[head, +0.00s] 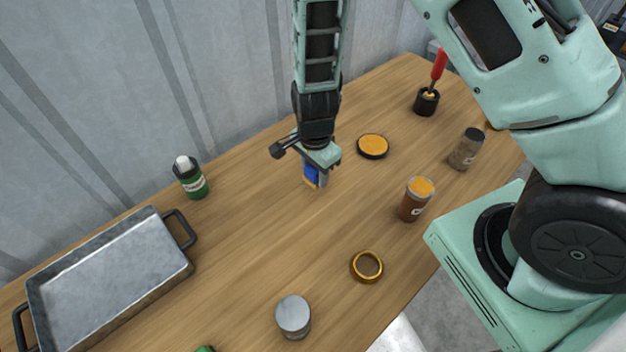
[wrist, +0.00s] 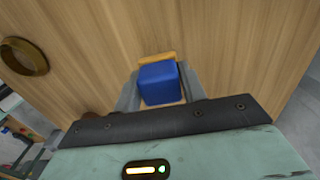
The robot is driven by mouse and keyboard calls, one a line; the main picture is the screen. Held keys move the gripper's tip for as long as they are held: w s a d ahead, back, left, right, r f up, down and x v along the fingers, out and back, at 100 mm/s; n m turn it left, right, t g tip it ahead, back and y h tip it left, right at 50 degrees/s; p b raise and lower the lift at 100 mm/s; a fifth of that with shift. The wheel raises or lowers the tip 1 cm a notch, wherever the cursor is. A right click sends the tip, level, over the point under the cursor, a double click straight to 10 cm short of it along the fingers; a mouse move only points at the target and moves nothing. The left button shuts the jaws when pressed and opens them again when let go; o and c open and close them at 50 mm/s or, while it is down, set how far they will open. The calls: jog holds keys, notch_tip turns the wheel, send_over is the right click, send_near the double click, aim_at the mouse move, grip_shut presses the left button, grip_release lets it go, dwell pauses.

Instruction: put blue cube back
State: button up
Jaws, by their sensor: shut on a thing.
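The blue cube (wrist: 158,84) is between the two fingers of my gripper (wrist: 160,92) in the wrist view. My gripper is shut on it. In the head view my gripper (head: 316,178) points down over the middle of the wooden table, and a part of the blue cube (head: 311,173) shows between the fingers. An orange-yellow edge shows at the cube, at its far side in the wrist view; I cannot tell whether it belongs to the cube. How far the cube is above the table is hard to tell.
A metal tray (head: 110,275) and a green bottle (head: 190,177) stand left on the table (head: 240,240). An orange-topped jar (head: 415,199), a dark-rimmed orange disc (head: 373,146), a brass ring (head: 366,267), a grey-lidded can (head: 293,316), a spice jar (head: 466,149) and a black holder (head: 426,102) stand around.

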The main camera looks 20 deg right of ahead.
aim_at(315, 182)
jog(key=shift+f+p, duration=0.3)
jog(key=shift+f, duration=1.75)
jog(key=o, duration=0.9)
jog(key=shift+f, duration=0.15)
jog(key=shift+o, duration=0.2)
